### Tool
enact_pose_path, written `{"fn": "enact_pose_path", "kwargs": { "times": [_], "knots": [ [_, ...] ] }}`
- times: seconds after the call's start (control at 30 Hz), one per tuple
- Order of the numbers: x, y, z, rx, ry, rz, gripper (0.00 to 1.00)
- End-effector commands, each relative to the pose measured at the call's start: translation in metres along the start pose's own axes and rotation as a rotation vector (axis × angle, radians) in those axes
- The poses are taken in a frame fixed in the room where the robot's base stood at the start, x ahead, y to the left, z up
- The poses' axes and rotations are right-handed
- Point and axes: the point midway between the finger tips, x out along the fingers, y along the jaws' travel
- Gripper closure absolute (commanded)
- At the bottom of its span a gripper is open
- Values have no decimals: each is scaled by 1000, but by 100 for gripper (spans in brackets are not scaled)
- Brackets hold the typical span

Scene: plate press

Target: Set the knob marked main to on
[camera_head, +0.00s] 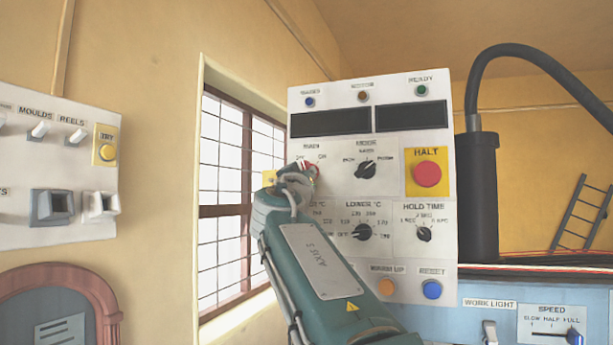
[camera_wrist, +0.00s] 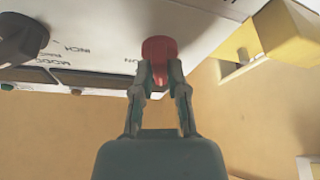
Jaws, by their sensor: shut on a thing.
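The main knob (camera_wrist: 158,48) is red and sits on the white control panel (camera_head: 335,95), under the MAIN label with its OFF and ON marks. In the head view only a bit of red of the knob (camera_head: 311,168) shows past my arm. My gripper (camera_wrist: 160,75) is shut on the knob, with a fingertip on each side of its grip in the wrist view. The gripper (camera_head: 300,176) also shows in the head view at the panel's left edge. The fingers hide most of the knob, so I cannot tell which mark it points to.
The black MODE knob (camera_head: 366,170) sits close to the right. The red HALT button (camera_head: 427,174) is further right. Below are the LOWER °C knob (camera_head: 362,232) and HOLD TIME knob (camera_head: 424,234).

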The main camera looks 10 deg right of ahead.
Motion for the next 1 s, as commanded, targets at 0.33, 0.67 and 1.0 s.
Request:
{"fn": "enact_pose_path", "kwargs": {
  "times": [0.33, 0.67, 1.0],
  "knots": [
    [1, -8, 3, 301, -6, 121, 100],
    [2, -11, 3, 573, -9, 234, 100],
    [2, -12, 2, 713, -10, 293, 100]
  ]
}}
